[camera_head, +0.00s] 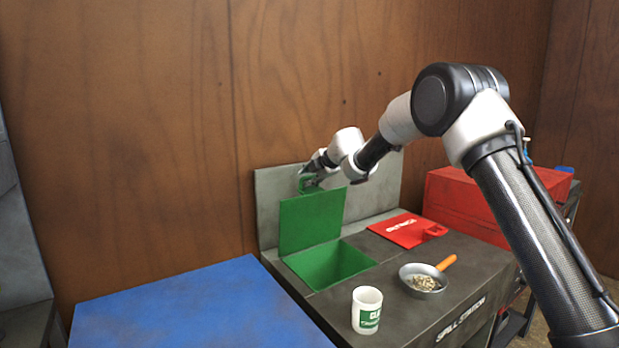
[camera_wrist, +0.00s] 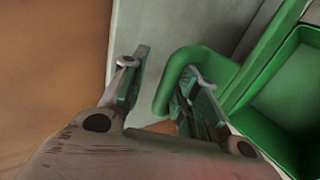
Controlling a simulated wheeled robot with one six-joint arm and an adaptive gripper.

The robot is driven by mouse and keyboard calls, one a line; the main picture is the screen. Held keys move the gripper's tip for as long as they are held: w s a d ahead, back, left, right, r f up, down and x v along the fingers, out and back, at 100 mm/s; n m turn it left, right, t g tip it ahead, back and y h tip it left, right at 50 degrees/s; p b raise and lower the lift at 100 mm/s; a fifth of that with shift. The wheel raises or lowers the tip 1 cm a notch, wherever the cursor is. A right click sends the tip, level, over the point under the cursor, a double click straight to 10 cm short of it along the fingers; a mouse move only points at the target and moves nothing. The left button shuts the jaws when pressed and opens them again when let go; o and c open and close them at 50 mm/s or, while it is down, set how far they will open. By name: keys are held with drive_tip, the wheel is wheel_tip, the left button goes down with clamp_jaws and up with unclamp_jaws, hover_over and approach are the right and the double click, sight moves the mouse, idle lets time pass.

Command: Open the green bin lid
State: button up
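The green bin lid (camera_head: 311,222) stands raised, close to upright, at the back edge of the open green bin (camera_head: 330,268). Its green loop handle is at the lid's top edge; in the wrist view the handle (camera_wrist: 168,82) shows close up. My gripper (camera_wrist: 166,62) is at this handle, with one finger on each side of the handle's near bar. The fingers are spread, with a small gap seen between the left finger and the bar. In the head view my gripper (camera_head: 309,182) is small and partly merges with the handle.
A grey back panel (camera_head: 270,205) rises behind the lid. A red box (camera_head: 465,203) stands right.

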drive_tip(key=shift+w+d+f, duration=0.15)
drive_tip(key=shift+d+f, duration=0.15)
drive_tip(key=shift+d, duration=0.15)
drive_tip(key=v, duration=1.2)
drive_tip(key=shift+a+r, duration=0.15)
drive_tip(key=shift+a, duration=0.15)
